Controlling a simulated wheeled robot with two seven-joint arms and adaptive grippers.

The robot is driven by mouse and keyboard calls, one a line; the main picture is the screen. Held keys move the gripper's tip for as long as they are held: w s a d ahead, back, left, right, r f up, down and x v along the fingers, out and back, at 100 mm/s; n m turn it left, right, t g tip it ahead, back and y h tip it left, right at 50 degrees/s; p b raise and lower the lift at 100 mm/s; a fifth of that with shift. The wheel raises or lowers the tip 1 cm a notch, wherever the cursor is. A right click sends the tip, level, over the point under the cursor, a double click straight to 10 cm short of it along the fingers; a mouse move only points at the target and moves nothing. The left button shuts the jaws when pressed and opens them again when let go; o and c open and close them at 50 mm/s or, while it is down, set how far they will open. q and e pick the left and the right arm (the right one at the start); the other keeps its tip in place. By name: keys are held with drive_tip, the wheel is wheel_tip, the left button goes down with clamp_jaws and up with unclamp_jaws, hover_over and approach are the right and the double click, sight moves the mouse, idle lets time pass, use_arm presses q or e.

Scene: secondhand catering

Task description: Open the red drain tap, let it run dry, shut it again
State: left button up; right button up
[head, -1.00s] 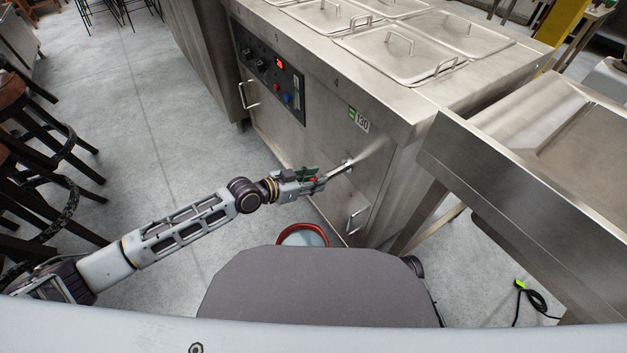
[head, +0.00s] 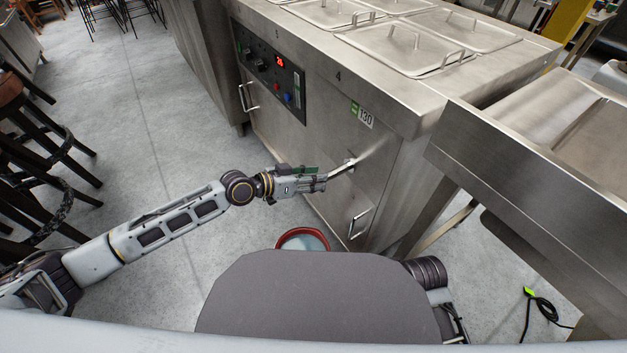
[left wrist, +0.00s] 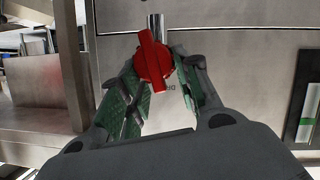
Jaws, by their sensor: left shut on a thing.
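The red drain tap (left wrist: 154,62) shows in the left wrist view between the green-padded fingers of my left gripper (left wrist: 160,85). Its long red handle lies roughly in line with the chrome pipe (left wrist: 155,22) behind it. In the head view my left gripper (head: 322,181) is at the front of the steel cabinet, at the end of the short pipe (head: 343,167); the red handle is hidden there. My left gripper is shut on the tap handle. A red-rimmed bucket (head: 303,236) stands on the floor below, partly hidden by my body. I see no clear stream of liquid. My right gripper is out of view.
The steel cabinet (head: 385,165) has a control panel (head: 268,72) with a lit red display, lidded pans on top and a door handle (head: 360,222) below. A steel table (head: 500,165) stands at right, stools (head: 45,150) at left. A black cable (head: 540,315) lies on the floor.

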use_arm(q)
drive_tip(key=o, duration=1)
drive_tip(key=shift+a, duration=0.1)
drive_tip(key=shift+v, duration=5.9)
